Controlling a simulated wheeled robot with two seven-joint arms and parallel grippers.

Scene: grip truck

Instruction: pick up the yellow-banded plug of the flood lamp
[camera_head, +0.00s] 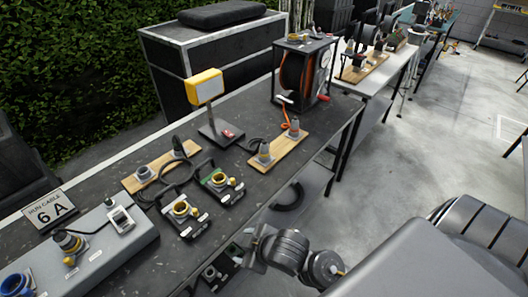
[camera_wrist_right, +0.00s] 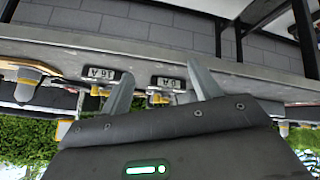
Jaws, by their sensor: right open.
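The flood lamp (camera_head: 206,88) has a yellow frame and stands on a dark base on the long black bench. A dark cable runs from near its base toward a wooden board (camera_head: 281,150) holding two upright grey plugs. The nearer plug (camera_head: 265,152) is next to that dark cable; the farther plug (camera_head: 294,128) is by an orange cable. Their band colours are too small to tell surely. My right gripper (camera_head: 252,244) is below and in front of the bench edge, away from the plugs. In the right wrist view its fingers (camera_wrist_right: 161,88) are apart and empty. My left gripper is out of view.
Two socket units (camera_head: 184,210) sit near the bench's front edge. A grey box (camera_head: 88,255) stands at the left, with a sign (camera_head: 50,208) behind it. A cable reel (camera_head: 300,75) stands beyond the plug board. The bench edge lies between my right gripper and the plugs.

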